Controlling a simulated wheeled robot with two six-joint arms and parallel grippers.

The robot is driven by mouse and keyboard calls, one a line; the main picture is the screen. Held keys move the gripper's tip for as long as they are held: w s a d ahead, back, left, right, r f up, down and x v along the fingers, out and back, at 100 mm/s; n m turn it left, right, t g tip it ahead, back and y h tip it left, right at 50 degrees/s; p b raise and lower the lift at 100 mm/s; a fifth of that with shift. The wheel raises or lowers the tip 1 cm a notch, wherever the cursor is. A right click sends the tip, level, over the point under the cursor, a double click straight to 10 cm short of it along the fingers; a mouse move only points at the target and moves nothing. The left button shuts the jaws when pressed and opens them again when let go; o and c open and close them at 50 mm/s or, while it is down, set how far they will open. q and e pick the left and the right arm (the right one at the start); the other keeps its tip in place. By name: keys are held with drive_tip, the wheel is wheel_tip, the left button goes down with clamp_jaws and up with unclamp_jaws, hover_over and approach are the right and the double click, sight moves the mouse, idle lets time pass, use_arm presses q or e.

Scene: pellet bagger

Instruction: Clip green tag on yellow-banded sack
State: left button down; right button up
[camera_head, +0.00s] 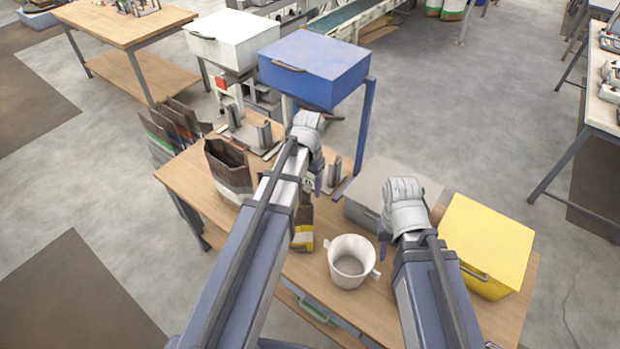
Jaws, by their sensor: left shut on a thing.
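The yellow-banded sack (303,237) stands on the wooden table, partly hidden behind my left arm; its yellow band shows low on its front. My left gripper (318,183) points down just above and behind this sack, in front of the blue bin's stand. It is shut on a small pale and green piece (309,182), which looks like the green tag; my arm hides most of it.
A white two-handled bucket (350,262) stands near the front edge. A grey box (372,180) and a yellow box (487,240) are at right. A brown open sack (228,170) stands at left, beside several banded sacks (172,125). The blue bin (315,65) overhangs the back.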

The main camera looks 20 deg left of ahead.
sight(309, 204)
use_arm(q)
drive_tip(key=shift+w+f+b, duration=0.15)
drive_tip(key=shift+f+b, duration=0.35)
drive_tip(key=shift+f, duration=0.15)
wheel_tip(309, 204, down, 6)
drive_tip(key=b, duration=0.6)
drive_tip(key=shift+f, duration=0.1)
drive_tip(key=shift+s+f+b, duration=0.2)
drive_tip(key=shift+f+b, duration=0.15)
drive_tip(key=shift+b, duration=0.2)
idle(0.5)
drive_tip(key=c, duration=0.5)
unclamp_jaws()
drive_tip(key=shift+o, duration=1.4)
drive_tip(key=shift+w, duration=0.2)
drive_tip(key=shift+o, duration=0.8)
drive_tip(key=shift+s, duration=0.1)
drive_tip(key=shift+r, duration=0.1)
